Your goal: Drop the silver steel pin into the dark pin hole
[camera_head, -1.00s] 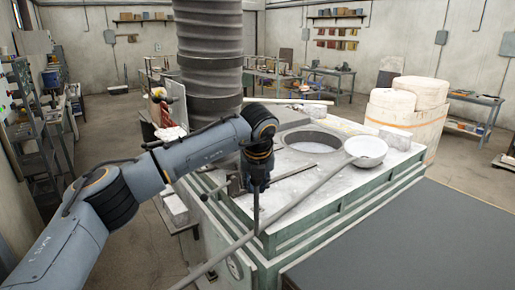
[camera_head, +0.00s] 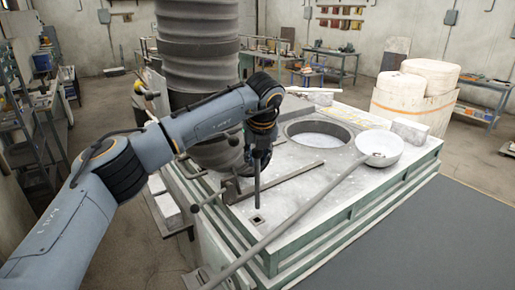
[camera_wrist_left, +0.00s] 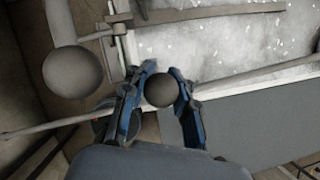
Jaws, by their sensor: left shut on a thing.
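My left gripper (camera_head: 259,152) is shut on the steel pin (camera_head: 257,190), which hangs upright below it in the head view. The pin looks dark grey there. The dark pin hole (camera_head: 257,219) is a small square spot near the front corner of the furnace top. The pin's lower end appears just above the hole in the picture; the exact gap cannot be told. In the left wrist view the pin's round end (camera_wrist_left: 161,91) sits between the two blue fingers (camera_wrist_left: 163,88); the hole is not seen there. My right gripper is out of view.
A ladle (camera_head: 380,146) rests on the furnace top (camera_head: 300,190), its long handle (camera_head: 300,218) passing right of the hole. A ball-ended lever (camera_head: 195,208) stands left of it. A round opening (camera_head: 318,134) lies behind. A dark flat surface (camera_head: 400,245) is at right.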

